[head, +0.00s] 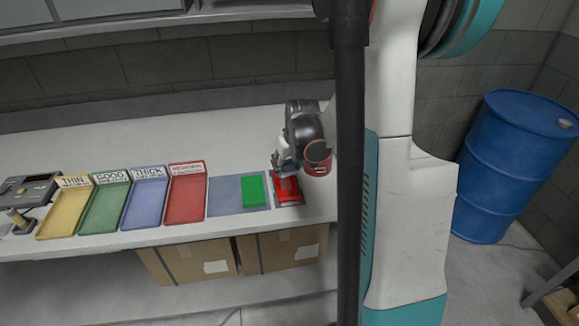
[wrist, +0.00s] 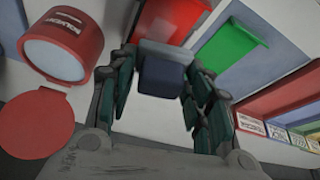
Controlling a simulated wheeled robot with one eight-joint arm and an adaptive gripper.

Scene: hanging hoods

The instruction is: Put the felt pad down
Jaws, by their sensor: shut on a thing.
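My gripper (head: 286,168) is over the table at the red tray (head: 289,197) on the right. In the wrist view, its two dark green fingers (wrist: 165,88) are on either side of a dark blue-grey block (wrist: 164,74), which appears to be the felt pad. The fingers are shut on it. The red tray (wrist: 160,17) lies beyond the pad in this view. I cannot tell whether the pad touches anything below. In the head view, the pad is mostly hidden by the gripper.
A green piece (head: 252,191) lies on a blue-grey mat (head: 224,197) left of the red tray. Yellow (head: 62,214), green (head: 104,208), blue (head: 145,204) and red (head: 186,200) labelled trays line the table. A round red container (head: 318,158) is close right of my gripper.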

